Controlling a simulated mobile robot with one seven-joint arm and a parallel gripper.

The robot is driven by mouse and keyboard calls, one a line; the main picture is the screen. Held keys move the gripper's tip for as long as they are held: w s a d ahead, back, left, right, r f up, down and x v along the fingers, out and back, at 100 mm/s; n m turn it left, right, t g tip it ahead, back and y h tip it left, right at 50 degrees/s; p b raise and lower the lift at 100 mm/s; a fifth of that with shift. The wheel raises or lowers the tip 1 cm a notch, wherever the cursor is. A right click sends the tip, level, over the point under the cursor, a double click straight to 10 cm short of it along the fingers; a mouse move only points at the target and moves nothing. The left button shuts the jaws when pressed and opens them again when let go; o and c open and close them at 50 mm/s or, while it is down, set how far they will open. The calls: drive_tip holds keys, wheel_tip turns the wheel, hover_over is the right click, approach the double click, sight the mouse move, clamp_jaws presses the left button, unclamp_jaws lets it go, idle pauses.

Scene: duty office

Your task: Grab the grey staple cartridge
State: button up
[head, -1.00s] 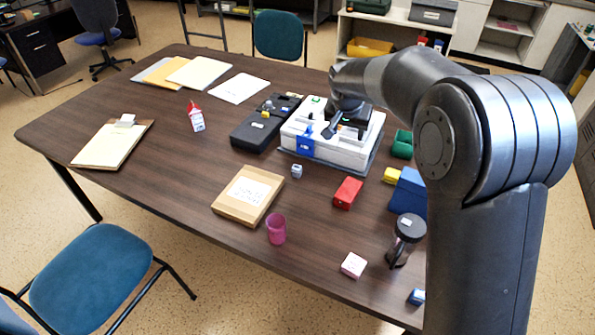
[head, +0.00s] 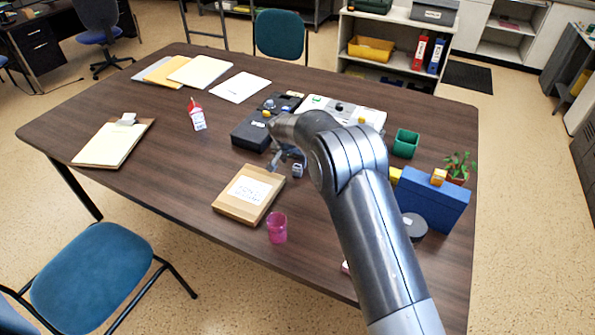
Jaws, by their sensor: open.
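The small grey block, which looks like the staple cartridge (head: 297,171), sits on the brown table right of the cardboard box. My gripper (head: 287,160) is open and hangs close by, up and left of the grey block in the picture. My arm's links cover part of the view around it. I cannot tell the height of the fingers above the table, and no contact with the block is clear.
The cardboard box (head: 232,207) lies just left and in front, with a pink cup (head: 277,228) beyond its corner.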

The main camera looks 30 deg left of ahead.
sight(297, 166)
drive_tip(key=shift+d+x, duration=0.15)
drive_tip(key=shift+x, duration=1.35)
drive_tip(key=shift+d+x, duration=0.1)
drive_tip(key=shift+x, duration=1.35)
drive_tip(key=shift+w+r, duration=0.1)
drive_tip(key=shift+w, duration=0.05)
drive_tip(key=shift+c, duration=0.3)
drive_tip(key=c, duration=1)
